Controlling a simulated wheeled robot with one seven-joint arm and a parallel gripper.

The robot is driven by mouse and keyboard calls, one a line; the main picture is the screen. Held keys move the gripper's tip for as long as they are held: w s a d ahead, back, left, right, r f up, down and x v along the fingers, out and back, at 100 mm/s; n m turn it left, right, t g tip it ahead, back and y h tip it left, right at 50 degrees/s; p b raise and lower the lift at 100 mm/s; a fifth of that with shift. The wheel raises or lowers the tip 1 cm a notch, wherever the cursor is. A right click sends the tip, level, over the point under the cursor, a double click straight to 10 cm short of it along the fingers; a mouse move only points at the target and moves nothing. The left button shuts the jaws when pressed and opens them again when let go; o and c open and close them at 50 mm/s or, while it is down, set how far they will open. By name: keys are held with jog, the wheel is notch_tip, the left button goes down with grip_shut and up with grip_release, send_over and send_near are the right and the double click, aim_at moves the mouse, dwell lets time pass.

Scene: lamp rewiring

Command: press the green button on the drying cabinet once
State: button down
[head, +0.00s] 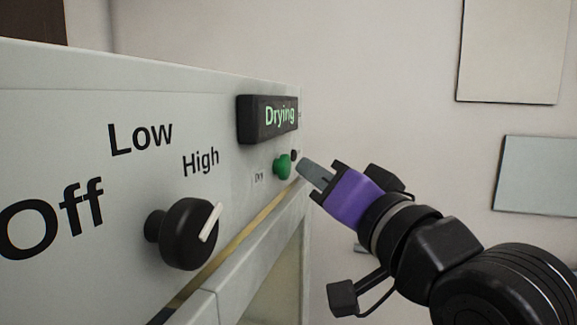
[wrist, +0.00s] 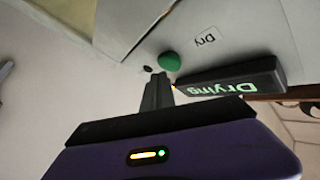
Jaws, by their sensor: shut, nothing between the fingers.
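The drying cabinet (head: 80,90) fills the left of the head view. Its green button (head: 282,167) sits under a dark display (head: 267,119) that reads "Drying" in lit green letters. The green button also shows in the wrist view (wrist: 169,61), just past my fingertips. My gripper (head: 302,164), with a purple body, is shut and empty. Its tips are close to the right of the button in the head view; I cannot tell whether they touch it. A small dark round spot (wrist: 147,69) lies beside the button.
A black knob (head: 188,233) with a white pointer stands out from the panel, with "Off", "Low" and "High" labels around it. A "Dry" label (wrist: 205,37) is near the button. Pale panels (head: 510,50) hang on the wall at right.

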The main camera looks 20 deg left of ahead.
jog(key=shift+d, duration=0.25)
jog(key=shift+s+d, duration=0.1)
jog(key=shift+d, duration=2.4)
